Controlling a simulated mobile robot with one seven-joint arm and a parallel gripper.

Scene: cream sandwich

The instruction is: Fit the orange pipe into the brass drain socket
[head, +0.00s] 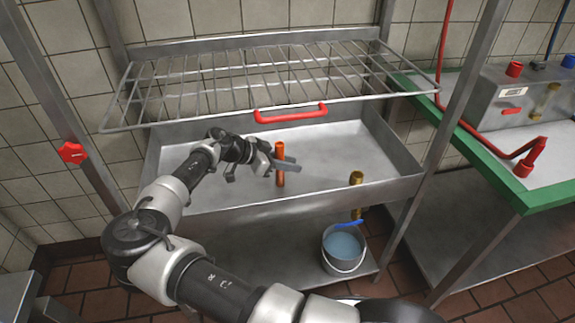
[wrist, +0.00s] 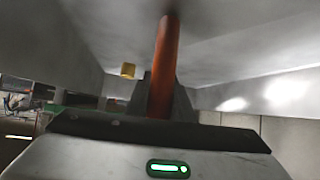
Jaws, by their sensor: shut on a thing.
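The orange pipe (head: 280,166) stands upright in the metal sink basin (head: 330,203), left of the middle. My gripper (head: 282,166) reaches in from the left and is shut on the pipe. In the wrist view the pipe (wrist: 163,62) rises from between the fingers, its lower part hidden by my gripper (wrist: 160,105). Whether the pipe's lower end touches the basin floor is hard to tell. The brass drain socket (head: 356,178) stands at the basin's right front, apart from the pipe. In the wrist view a small brass piece (wrist: 128,71), likely the socket, shows left of the pipe.
A wire rack (head: 250,80) with a red handle (head: 290,113) hangs above the basin's back. A bucket of water (head: 344,248) stands on the shelf below the socket. A green-edged table (head: 480,160) with a metal box and red hose is at right. The basin floor between pipe and socket is clear.

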